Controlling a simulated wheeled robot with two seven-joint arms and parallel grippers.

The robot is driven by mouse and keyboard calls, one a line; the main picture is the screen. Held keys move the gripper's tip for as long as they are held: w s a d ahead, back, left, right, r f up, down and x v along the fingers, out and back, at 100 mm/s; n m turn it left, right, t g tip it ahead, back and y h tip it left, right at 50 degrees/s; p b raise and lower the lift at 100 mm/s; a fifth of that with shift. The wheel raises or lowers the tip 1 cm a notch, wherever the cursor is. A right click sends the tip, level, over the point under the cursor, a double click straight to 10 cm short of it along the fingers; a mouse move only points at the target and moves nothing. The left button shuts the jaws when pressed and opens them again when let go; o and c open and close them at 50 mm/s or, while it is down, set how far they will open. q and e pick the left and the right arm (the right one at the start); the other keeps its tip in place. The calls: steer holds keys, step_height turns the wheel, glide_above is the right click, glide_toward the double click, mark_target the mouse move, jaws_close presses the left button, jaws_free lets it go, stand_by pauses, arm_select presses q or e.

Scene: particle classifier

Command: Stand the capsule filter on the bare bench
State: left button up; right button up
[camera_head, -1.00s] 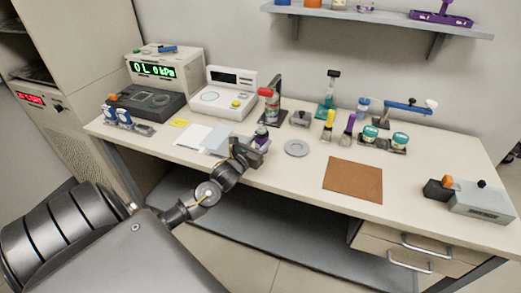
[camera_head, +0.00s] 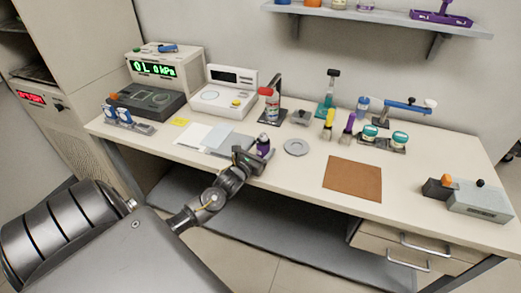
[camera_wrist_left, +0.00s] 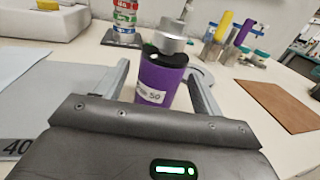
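A purple cylinder with a black collar and grey metal top, which looks like the capsule filter (camera_head: 263,147), stands upright near the bench's front edge. It also shows in the left wrist view (camera_wrist_left: 160,82), with a white label reading partly "50". My left gripper (camera_head: 252,160) is beside it, on the front left side. In the wrist view my left gripper (camera_wrist_left: 158,70) has a finger on each side of the purple body, with a visible gap at the left finger; it looks open. The cylinder's lower end is hidden behind the gripper body. My right gripper is out of view.
The bench (camera_head: 300,180) has a grey disc (camera_head: 296,147) right of the cylinder and a brown mat (camera_head: 352,180) farther right. Flat grey and white plates (camera_head: 193,134) lie to the left.

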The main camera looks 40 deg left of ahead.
arm_select(q)
steer(key=shift+r, duration=0.1)
steer(key=s+d+b, duration=0.1)
steer(key=s, duration=1.1)
steer(key=shift+d, duration=0.35)
